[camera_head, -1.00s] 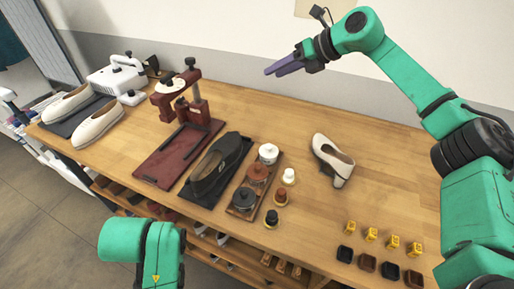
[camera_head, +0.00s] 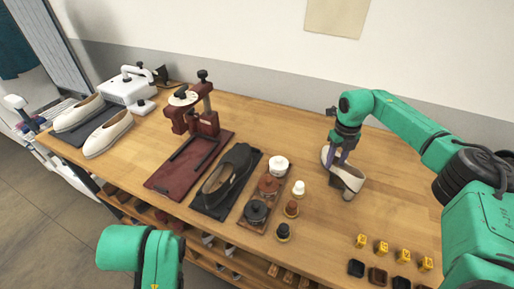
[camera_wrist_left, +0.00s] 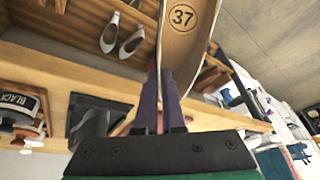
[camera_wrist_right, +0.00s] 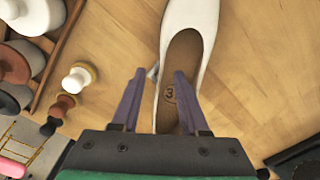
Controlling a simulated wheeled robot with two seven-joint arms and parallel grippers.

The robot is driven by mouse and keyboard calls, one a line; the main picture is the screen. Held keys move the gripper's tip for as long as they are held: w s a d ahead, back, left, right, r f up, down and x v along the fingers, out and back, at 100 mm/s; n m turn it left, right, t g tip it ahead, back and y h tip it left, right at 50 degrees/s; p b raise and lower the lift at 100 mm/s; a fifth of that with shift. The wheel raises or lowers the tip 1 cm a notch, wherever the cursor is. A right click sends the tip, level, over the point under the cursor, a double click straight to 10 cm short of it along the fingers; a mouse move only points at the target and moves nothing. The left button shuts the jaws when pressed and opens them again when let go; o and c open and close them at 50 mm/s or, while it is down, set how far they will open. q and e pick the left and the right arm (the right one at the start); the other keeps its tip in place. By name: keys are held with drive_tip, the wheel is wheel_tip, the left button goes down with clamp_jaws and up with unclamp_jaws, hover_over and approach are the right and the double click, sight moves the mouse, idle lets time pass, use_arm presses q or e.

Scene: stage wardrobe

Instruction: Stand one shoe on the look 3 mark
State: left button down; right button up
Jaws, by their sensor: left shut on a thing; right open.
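A cream heeled shoe (camera_head: 351,180) sits on the right part of the bench. In the right wrist view the shoe (camera_wrist_right: 190,25) shows its tan insole with a partly hidden number. My right gripper (camera_head: 341,157) is open over it, with its fingers (camera_wrist_right: 159,76) spread above the shoe opening. My left gripper (camera_wrist_left: 163,78) is shut on a shoe (camera_wrist_left: 192,35) with a tan insole marked 37, seen only in the left wrist view and cut off by the frame edge. I cannot make out a look 3 mark in any view.
A dark shoe (camera_head: 226,173) lies on a black mat, beside a dark red press (camera_head: 192,112) and a wooden rack of jars (camera_head: 257,211). Two cream shoes (camera_head: 108,134) lie at the left. Yellow blocks (camera_head: 381,247) stand at front right. The bench behind the jars is clear.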

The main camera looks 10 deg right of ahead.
drive_tip(key=shift+f, duration=1.05)
clamp_jaws()
idle(0.5)
